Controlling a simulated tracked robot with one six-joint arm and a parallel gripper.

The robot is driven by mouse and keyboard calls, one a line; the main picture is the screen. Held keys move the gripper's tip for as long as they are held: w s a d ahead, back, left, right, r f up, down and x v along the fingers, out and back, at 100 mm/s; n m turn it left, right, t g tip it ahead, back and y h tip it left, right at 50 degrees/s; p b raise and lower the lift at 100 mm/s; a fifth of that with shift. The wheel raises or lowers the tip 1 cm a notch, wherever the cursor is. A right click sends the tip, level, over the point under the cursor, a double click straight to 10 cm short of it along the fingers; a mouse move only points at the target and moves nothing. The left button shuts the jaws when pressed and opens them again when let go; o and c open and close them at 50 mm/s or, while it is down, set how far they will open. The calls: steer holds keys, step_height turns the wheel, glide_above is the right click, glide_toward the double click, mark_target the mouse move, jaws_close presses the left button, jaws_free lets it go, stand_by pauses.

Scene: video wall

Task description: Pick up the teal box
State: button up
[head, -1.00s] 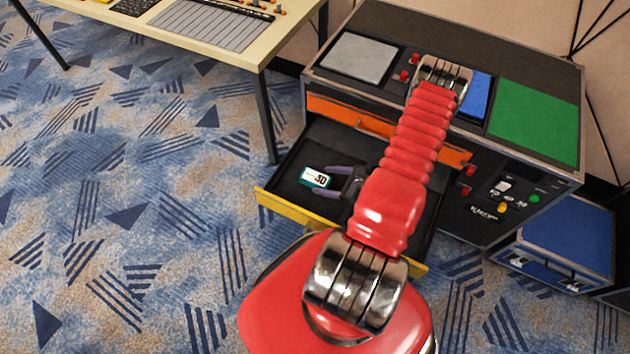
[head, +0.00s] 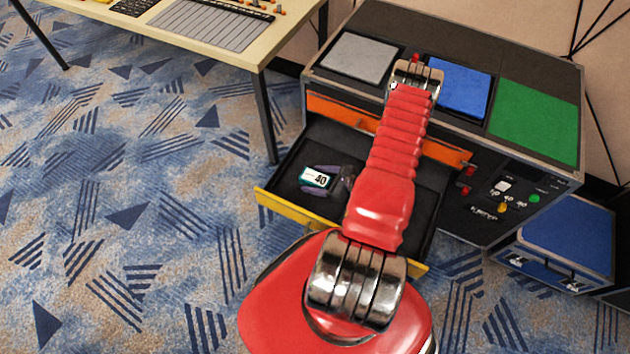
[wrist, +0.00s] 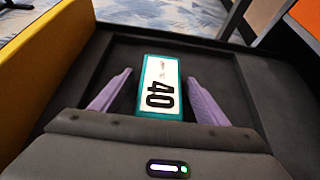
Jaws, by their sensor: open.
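In the wrist view the teal box (wrist: 159,88) sits between the two purple fingers of my gripper (wrist: 157,92), with a gap on each side. My gripper (head: 322,178) is open, down in the drawer around the box in the head view. Its fingers are partly hidden there, and I cannot tell how high they are above the drawer floor.
The yellow drawer front (head: 285,212) rises near the box. Above the drawer are an orange drawer (head: 345,112) and a console top with grey, blue (head: 460,88) and green (head: 535,120) panels. A table (head: 240,48) stands at the upper left.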

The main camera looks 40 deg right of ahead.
mark_target(316, 178)
steer(key=c, duration=1.3)
steer(key=shift+r, duration=5)
